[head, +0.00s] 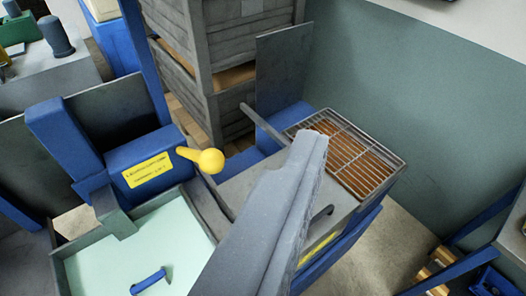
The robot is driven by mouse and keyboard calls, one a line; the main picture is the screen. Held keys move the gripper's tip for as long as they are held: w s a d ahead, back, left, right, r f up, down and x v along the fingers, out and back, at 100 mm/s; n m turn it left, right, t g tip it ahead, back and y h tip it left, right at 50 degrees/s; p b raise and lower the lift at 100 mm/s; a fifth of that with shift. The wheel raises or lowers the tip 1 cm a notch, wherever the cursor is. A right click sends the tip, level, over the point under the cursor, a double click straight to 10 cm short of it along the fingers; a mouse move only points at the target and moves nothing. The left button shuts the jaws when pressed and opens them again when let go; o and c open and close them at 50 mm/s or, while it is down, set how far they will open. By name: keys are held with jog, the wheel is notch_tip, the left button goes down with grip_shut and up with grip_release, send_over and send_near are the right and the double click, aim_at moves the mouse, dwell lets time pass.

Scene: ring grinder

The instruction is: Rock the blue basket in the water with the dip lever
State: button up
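The dip lever (208,160) is a yellow handle with a round knob. It sticks out to the right from a blue housing (130,160) with a yellow label. Below the housing is a tank (196,203) of pale green water (130,255). A blue bar (148,281) shows in the water at the bottom edge; it may be part of the blue basket, whose body I cannot make out. My gripper (310,150) appears as a long grey shape rising from the bottom centre, right of the knob and apart from it in the picture. Whether its fingers are parted is unclear.
A wire grate (345,155) over a brown tray lies right of my gripper. Grey wooden crates (232,70) are stacked behind. A blue post (147,60) stands behind the housing. A green-grey wall (400,90) and open floor (385,245) are at right.

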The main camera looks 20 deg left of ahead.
jog(key=w+d+f+n+p, duration=0.1)
jog(key=w+d+f, duration=0.1)
jog(key=w+f, duration=0.45)
jog(key=n+g+y+p, duration=0.2)
jog(key=n+y+p, duration=0.45)
jog(key=y, duration=0.65)
send_near(215, 171)
jog(key=p+x, duration=0.1)
jog(key=x, duration=1.1)
jog(key=shift+w, duration=0.15)
